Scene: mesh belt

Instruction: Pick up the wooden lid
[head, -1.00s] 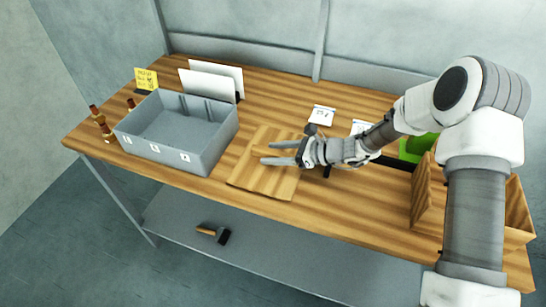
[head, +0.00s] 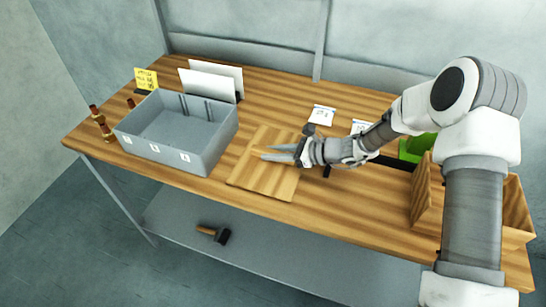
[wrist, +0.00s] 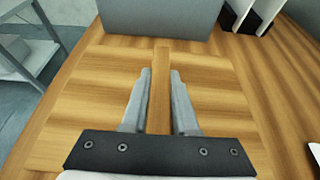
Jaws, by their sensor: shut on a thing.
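The wooden lid (head: 262,181) is a flat, light-brown square board on the wooden bench, just right of the grey bin. It fills much of the wrist view (wrist: 85,115), with a raised wooden bar (wrist: 160,85) along its middle. My gripper (head: 264,153) reaches over the lid from the right. In the wrist view its two fingers (wrist: 160,75) lie on either side of the bar and are shut on it. The lid appears to lie flat at bench level; I cannot tell whether there is a gap beneath it.
The grey bin (head: 190,158) stands close to the lid's left side. White panels (head: 213,80) and a yellow note (head: 146,79) stand behind the bin. A wooden box (head: 425,200) stands at the right. A hammer (head: 214,235) lies on the lower shelf.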

